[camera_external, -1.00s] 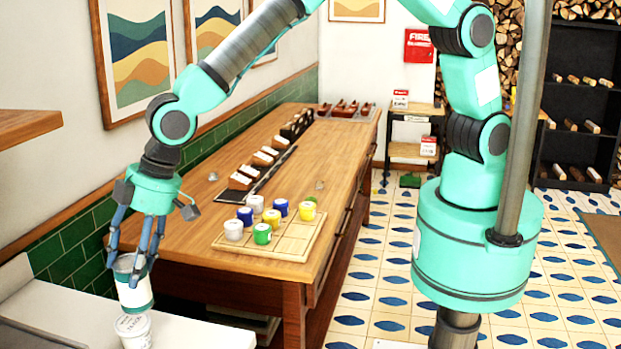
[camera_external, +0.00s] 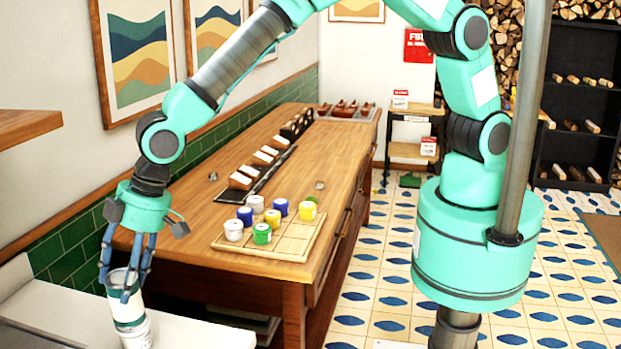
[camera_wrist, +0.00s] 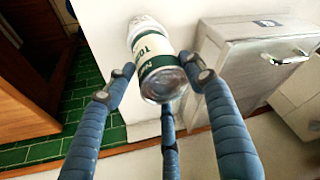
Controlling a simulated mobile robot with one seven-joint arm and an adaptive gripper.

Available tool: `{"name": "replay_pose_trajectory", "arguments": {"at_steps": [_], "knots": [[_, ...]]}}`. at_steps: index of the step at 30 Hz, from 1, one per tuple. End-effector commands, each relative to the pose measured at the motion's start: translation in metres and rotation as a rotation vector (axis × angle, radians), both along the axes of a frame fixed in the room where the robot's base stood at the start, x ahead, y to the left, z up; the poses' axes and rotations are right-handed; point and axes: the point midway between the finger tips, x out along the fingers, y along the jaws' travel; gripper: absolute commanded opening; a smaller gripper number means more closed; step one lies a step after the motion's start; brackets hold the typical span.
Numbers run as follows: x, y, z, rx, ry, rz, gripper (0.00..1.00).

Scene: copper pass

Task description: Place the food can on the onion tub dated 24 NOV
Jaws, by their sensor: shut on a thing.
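My gripper (camera_external: 127,282) points down at the lower left in the external view, its blue fingers shut around the food can (camera_external: 128,312). The can is white with a dark green band, and it also shows between the fingers in the wrist view (camera_wrist: 158,62). A white tub (camera_external: 137,336) stands directly below the can on the white surface. Its rim also shows beyond the can in the wrist view (camera_wrist: 144,24). The can's bottom meets the tub's top in the picture; I cannot tell whether they touch. The tub's date is not readable.
A wooden counter (camera_external: 340,150) stands to the right, with a tray (camera_external: 290,246) of several coloured jars. The white surface (camera_external: 200,333) right of the tub is clear. A green-tiled wall (camera_external: 72,262) is close on the left.

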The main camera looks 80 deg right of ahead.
Motion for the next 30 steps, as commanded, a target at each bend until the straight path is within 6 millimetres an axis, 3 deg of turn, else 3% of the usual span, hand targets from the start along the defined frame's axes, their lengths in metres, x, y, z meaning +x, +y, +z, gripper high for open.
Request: {"name": "replay_pose_trajectory", "arguments": {"at_steps": [15, 16, 18, 30], "knots": [[0.0005, 0.0004, -0.0083, 0.001, -0.002, 0.000, 0.10], [-0.0001, -0.0001, -0.0092, 0.000, 0.000, 0.000, 0.57], [-0.0001, -0.0001, -0.0089, 0.000, 0.000, 0.000, 0.71], [0.0000, 0.0000, -0.0073, 0.000, 0.000, 0.000, 0.72]]}}
